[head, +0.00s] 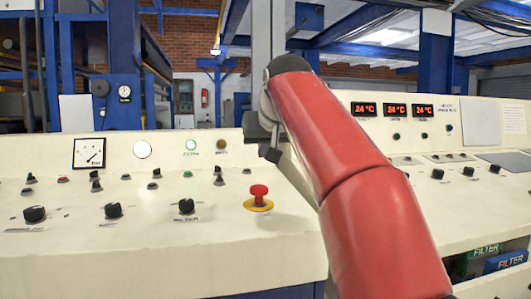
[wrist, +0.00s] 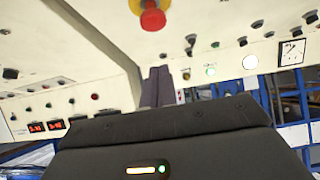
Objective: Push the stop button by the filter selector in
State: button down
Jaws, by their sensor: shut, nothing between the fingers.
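The stop button (head: 259,191) is a red mushroom head on a yellow round base, standing up from the cream console in the head view. In the wrist view the same button (wrist: 152,20) is at the top edge, its base partly cut off. The filter selector (head: 187,206) is a black knob above a FILTER label, left of the button. My gripper (wrist: 157,72) is shut and empty; its dark fingers point toward the panel, apart from the button. In the head view my red arm largely hides the gripper.
The cream console (head: 150,255) carries several other knobs, small switches and a dial gauge (head: 89,153). A right-hand console has red temperature displays (head: 395,111). Green and blue FILTER boxes (head: 506,261) sit at lower right. The panel around the button is clear.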

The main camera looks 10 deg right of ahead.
send_over(260, 189)
jog(key=s, duration=0.2)
notch_tip(260, 189, down, 4)
jog(key=f+b, duration=0.1)
jog(key=w+f+b, duration=0.1)
jog(key=f, duration=0.1)
jog(key=shift+w+a+f, duration=0.1)
jog(key=shift+f, duration=0.55)
jog(key=shift+w+f+b, duration=0.15)
jog(key=shift+f+b, duration=0.6)
jog(key=shift+f, duration=0.65)
notch_tip(260, 189, up, 5)
jog(key=p, duration=0.4)
jog(key=shift+r, duration=0.15)
jog(key=v, duration=1)
jog(key=shift+s+p, duration=0.25)
jog(key=shift+p, duration=0.05)
